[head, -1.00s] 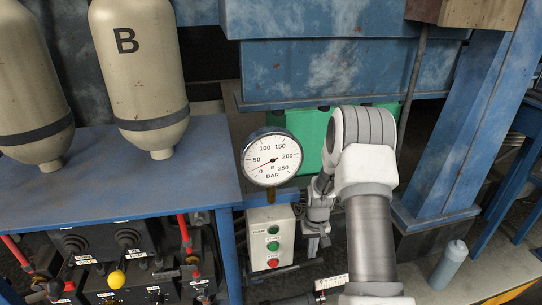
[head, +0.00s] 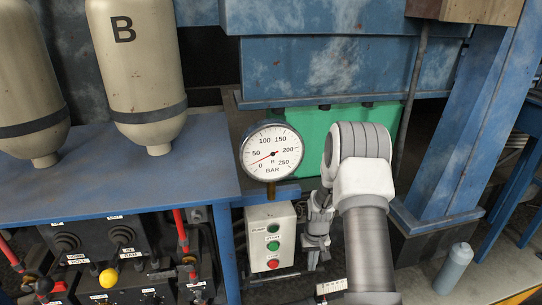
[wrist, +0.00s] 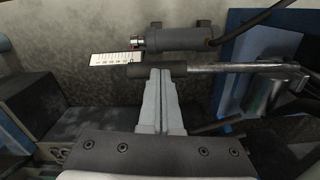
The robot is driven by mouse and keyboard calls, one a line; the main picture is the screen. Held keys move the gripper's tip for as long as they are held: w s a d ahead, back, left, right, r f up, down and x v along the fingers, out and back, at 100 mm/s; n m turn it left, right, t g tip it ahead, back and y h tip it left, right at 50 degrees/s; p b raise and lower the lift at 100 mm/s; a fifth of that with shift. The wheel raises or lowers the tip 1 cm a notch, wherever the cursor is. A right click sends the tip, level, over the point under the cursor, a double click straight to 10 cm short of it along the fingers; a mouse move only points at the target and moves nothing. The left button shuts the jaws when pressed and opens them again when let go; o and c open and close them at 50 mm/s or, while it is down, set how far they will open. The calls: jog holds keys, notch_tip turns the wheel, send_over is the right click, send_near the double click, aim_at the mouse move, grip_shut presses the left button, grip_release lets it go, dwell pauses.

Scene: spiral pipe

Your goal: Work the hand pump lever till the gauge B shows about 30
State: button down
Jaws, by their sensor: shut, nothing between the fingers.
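The round BAR gauge (head: 272,152) has a white face. Its red needle points to the lower left, between 0 and 50, at roughly 30. A small letter on its face is too small to read surely. In the wrist view a lever (wrist: 230,69), a metal rod with a dark grip (wrist: 142,71), runs sideways. My gripper (wrist: 162,73) is shut and empty, with its fingertips right at the dark grip; I cannot tell whether they touch.
A tank marked B (head: 135,80) stands above the blue bench (head: 130,195). A button box (head: 270,238) is below the gauge. A white scale (wrist: 116,59) and grey cylinder (wrist: 180,38) lie beyond the lever. A grey bottle (head: 453,268) stands at right.

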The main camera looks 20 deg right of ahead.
jog(key=shift+f, duration=0.65)
jog(key=shift+a+f+b, duration=0.15)
jog(key=shift+f+b, duration=0.45)
jog(key=shift+f, duration=0.15)
jog(key=shift+a+f+b, duration=0.15)
jog(key=shift+f+b, duration=0.45)
jog(key=shift+f, duration=0.1)
jog(key=r+p, duration=0.3)
jog(key=r, duration=0.2)
jog(key=r+p, duration=0.3)
jog(key=r, duration=0.2)
jog(key=shift+d+p, duration=0.2)
jog(key=shift+p, duration=0.1)
jog(key=shift+f, duration=0.1)
dwell(0.6)
